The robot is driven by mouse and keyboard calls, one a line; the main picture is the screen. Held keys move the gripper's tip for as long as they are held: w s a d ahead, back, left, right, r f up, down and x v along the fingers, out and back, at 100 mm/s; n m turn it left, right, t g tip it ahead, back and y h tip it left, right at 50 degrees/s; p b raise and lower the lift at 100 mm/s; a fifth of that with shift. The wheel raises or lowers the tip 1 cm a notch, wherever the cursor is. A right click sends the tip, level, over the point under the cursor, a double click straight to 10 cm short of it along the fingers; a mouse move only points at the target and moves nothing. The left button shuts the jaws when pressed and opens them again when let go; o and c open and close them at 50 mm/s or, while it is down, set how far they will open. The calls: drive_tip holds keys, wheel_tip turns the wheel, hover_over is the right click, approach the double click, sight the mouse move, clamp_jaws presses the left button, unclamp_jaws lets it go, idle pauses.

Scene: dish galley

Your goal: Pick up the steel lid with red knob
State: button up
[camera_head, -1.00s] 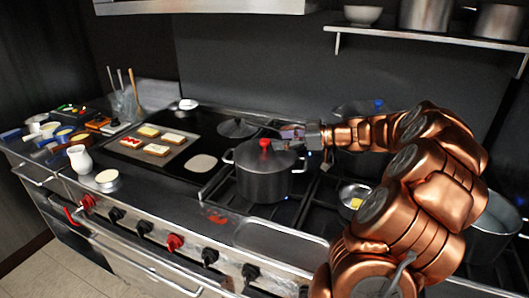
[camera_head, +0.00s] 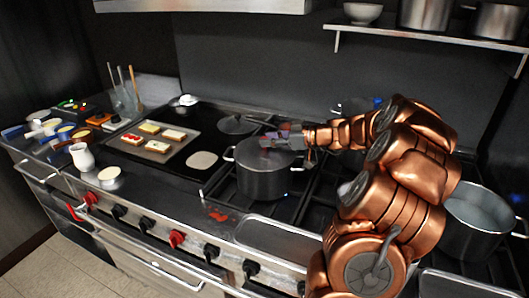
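The steel lid with red knob (camera_head: 254,158) sits level on a grey two-handled pot (camera_head: 263,185) on the stove. My gripper (camera_head: 269,141) reaches in from the right and is at the knob, just above the middle of the lid. The fingers mostly cover the knob, and only a little red shows. The fingers are small and overlap the knob, so I cannot tell whether they are closed on it.
A flat dark lid (camera_head: 237,125) lies behind the pot. A tray with several toasts (camera_head: 158,143) is to the left. A large open pot (camera_head: 478,218) stands at the right. An empty steel tray (camera_head: 280,241) lies in front. A shelf (camera_head: 430,33) with pots hangs above.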

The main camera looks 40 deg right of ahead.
clamp_jaws()
drive_tip(key=shift+r, duration=0.1)
idle(0.4)
